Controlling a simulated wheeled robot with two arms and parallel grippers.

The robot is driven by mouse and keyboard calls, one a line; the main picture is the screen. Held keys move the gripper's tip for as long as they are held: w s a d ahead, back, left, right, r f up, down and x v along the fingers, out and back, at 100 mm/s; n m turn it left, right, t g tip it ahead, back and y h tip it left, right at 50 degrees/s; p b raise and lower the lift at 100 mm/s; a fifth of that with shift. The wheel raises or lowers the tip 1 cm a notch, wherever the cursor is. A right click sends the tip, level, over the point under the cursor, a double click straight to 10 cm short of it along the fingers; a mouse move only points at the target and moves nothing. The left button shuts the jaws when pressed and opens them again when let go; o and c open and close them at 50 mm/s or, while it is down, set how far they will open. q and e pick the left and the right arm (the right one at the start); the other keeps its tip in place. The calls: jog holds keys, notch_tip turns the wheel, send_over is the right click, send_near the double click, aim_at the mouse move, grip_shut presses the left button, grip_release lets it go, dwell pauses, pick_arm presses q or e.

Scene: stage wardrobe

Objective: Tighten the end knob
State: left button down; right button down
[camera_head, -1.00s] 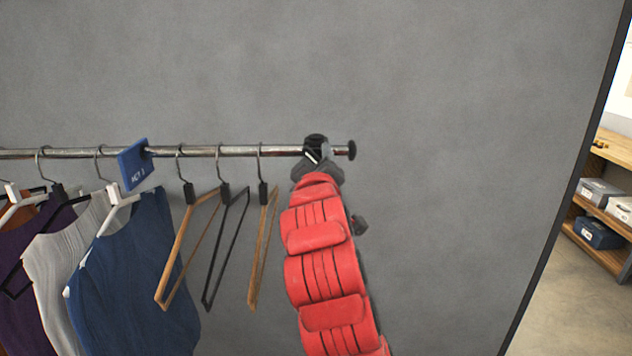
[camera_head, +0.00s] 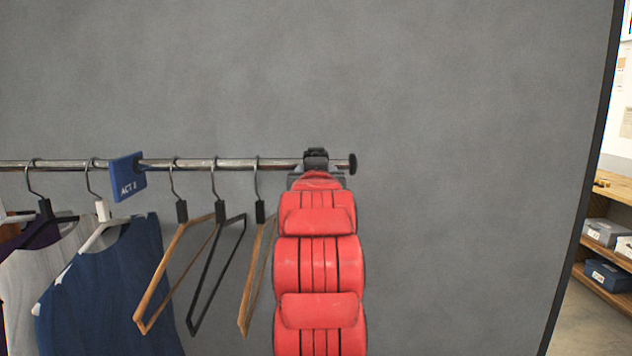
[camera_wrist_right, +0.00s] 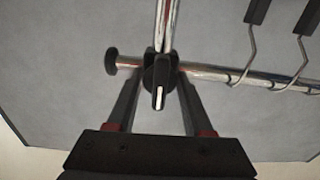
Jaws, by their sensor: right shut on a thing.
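The end knob (camera_wrist_right: 160,72), black with a white stripe, sits where the chrome clothes rail (camera_wrist_right: 205,73) meets an upright post. In the right wrist view the stripe runs nearly straight up and down. My right gripper (camera_wrist_right: 161,78) is shut on the knob, one dark finger on each side of it. In the head view my red right arm rises from below, and the gripper (camera_head: 316,162) covers the rail near its right end. The knob cannot be clearly told apart from the gripper there. My left gripper is not in view.
A round black end cap (camera_head: 352,164) closes the rail to the right. Empty hangers (camera_head: 215,270), a blue sign (camera_head: 127,177) and garments (camera_head: 110,285) hang to the left. The grey wall panel (camera_head: 460,180) is bare on the right, with shelves (camera_head: 605,255) beyond.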

dwell(0.3)
jog(key=shift+c, duration=2.1)
grip_release()
jog(key=s+b, duration=0.4)
jog(key=s, duration=1.3)
jog(key=shift+s+b, duration=0.2)
jog(key=shift+b, duration=0.2)
jog(key=shift+f, duration=0.1)
